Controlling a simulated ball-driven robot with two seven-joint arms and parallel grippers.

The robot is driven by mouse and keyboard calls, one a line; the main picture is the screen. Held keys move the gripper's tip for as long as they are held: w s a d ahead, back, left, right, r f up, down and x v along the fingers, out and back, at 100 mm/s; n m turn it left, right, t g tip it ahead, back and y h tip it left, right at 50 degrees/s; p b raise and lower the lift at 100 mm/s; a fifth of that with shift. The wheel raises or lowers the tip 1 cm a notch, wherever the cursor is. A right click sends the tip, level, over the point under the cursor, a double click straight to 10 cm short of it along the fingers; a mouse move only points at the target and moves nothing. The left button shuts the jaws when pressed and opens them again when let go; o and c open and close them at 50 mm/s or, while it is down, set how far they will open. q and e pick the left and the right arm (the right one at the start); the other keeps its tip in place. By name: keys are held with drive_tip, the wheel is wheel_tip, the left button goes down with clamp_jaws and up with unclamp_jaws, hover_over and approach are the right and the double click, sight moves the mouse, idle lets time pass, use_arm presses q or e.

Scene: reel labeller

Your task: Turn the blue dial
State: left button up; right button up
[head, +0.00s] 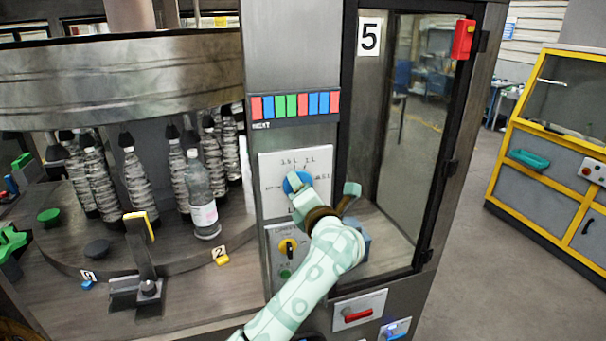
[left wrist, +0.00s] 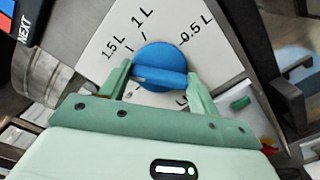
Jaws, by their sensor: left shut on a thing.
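The blue dial (head: 292,181) is on a white panel (head: 268,166) on the front of the machine. In the left wrist view the blue dial (left wrist: 163,54) is round with a raised bar across it, among the printed marks 1.5 L, 1 L and 0.5 L; a lower mark is partly hidden. My left gripper (head: 303,190) is at the dial. In the left wrist view its fingers (left wrist: 160,77) are on either side of the bar, shut on it. The bar lies nearly level across that picture. My right gripper is not in view.
A yellow-and-black switch (head: 288,247) and a green button (head: 285,273) are below the dial panel. A row of coloured tiles (head: 295,106) is above. Several bottles (head: 204,195) stand to the left. A glass door (head: 405,130) marked 5 is to the right.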

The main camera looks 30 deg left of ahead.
use_arm(q)
drive_tip(key=shift+m+p, duration=2.3)
drive_tip(key=o, duration=1)
drive_tip(key=shift+w, duration=0.1)
drive_tip(key=shift+c, duration=0.2)
drive_tip(key=shift+d+f, duration=0.1)
